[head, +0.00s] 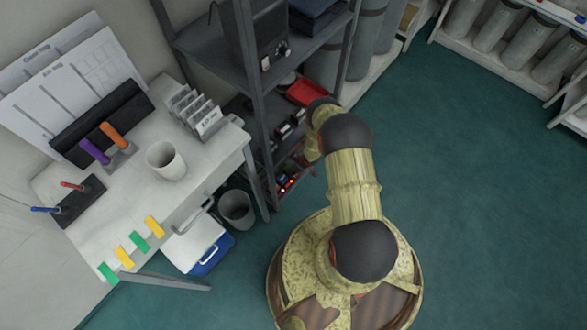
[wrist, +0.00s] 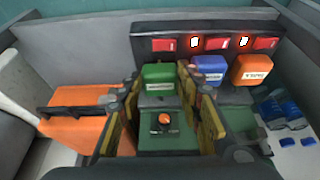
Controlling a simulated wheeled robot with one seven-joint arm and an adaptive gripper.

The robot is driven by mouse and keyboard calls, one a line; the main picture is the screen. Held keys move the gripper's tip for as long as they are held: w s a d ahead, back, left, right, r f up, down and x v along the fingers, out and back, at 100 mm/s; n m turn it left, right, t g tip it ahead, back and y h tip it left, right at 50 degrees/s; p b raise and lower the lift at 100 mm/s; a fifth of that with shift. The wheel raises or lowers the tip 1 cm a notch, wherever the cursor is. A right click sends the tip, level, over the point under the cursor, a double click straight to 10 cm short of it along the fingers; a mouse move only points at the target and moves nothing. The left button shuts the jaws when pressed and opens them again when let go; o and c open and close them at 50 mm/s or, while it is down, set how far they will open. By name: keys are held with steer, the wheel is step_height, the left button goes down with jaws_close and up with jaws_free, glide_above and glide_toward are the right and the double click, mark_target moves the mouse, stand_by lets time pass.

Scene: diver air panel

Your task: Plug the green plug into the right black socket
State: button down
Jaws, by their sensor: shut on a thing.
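In the wrist view, my gripper (wrist: 160,76) has its two fingers on either side of the green plug (wrist: 159,77), which has a pale label. The fingers are shut on it. Dark black socket parts (wrist: 157,101) show just below the green plug; I cannot tell whether it is seated or held above. A blue plug (wrist: 208,69) and an orange plug (wrist: 251,70) stand to its right, with black socket parts (wrist: 237,95) below them. In the head view, my gripper is hidden behind my arm at the shelf.
A strip with red switches and lit white indicators (wrist: 205,43) runs behind the plugs. A green block with an orange knob (wrist: 165,121) sits between my fingers, nearer the camera. An orange box (wrist: 75,132) is left, blue items (wrist: 283,112) right. Grey shelf posts (head: 262,150) stand close.

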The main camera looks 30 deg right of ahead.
steer(key=shift+f, duration=0.7)
stand_by(1.6)
steer(key=c, duration=1.2)
jaws_free()
steer(key=shift+o, duration=0.3)
steer(key=shift+r, duration=0.15)
steer(key=v, duration=1.1)
steer(key=shift+s+r, duration=0.2)
steer(key=shift+r, duration=0.1)
